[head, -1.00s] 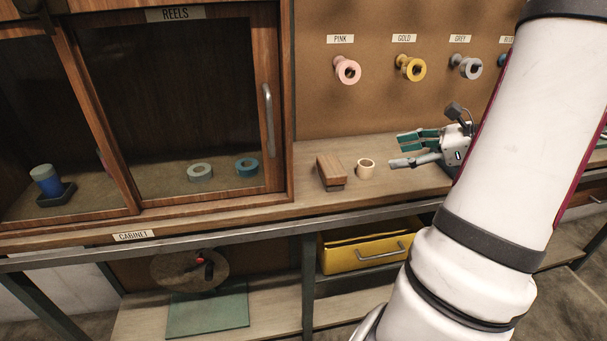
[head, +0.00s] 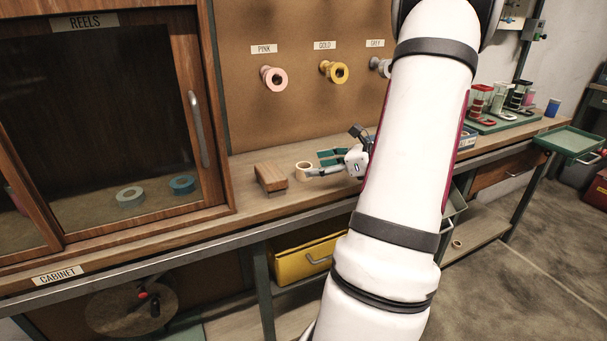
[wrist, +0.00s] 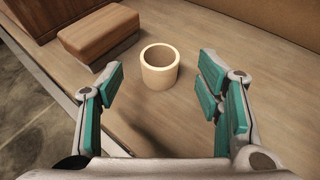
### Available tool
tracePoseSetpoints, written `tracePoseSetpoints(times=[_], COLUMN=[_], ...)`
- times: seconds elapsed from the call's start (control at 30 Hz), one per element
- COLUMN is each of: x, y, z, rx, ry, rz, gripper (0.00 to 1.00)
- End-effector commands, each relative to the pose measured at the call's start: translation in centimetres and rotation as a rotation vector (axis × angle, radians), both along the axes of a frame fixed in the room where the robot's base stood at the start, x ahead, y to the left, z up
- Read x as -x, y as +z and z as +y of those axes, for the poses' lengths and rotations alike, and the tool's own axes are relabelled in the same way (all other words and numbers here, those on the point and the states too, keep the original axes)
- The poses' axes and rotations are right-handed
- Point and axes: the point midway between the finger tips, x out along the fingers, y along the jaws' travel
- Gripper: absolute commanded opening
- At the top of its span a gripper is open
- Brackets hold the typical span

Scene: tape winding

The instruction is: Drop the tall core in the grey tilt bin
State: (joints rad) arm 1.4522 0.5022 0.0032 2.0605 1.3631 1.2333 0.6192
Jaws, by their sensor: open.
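A cream, hollow core (head: 304,171) stands upright on the wooden bench, beside a wooden block. In the wrist view the core (wrist: 160,67) is ahead of my fingers, near the middle of the gap. My gripper (head: 318,164) is open and empty, low over the bench just right of the core. The teal-padded fingers of my gripper (wrist: 163,92) are spread wide in the wrist view, with clear bench between them and the core. A grey-green bin (head: 455,207) shows below the bench, right of my arm; my arm hides much of it, so I cannot tell its tilt.
The wooden block (head: 270,177) is close left of the core. A yellow bin (head: 300,262) hangs under the bench. The reels cabinet (head: 203,130) bounds the left. Tape pegs line the backboard. A green tray (head: 570,142) juts out at right.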

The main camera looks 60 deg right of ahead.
Motion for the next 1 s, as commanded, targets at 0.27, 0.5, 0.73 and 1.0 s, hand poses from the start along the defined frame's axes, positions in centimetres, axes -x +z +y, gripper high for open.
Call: tracePoseSetpoints(times=[0.27,0.5,0.73,1.0], x=[-3.3,-4.8,-4.7,-4.7], y=[-1.1,-1.6,-1.5,-1.6], z=[0.5,0.5,0.5,0.5], rx=[0.0,0.001,0.001,0.001], ry=[0.004,0.001,0.001,0.001], rz=[-0.001,0.0,0.0,0.0], gripper=[0.6,0.6,0.35,0.2])
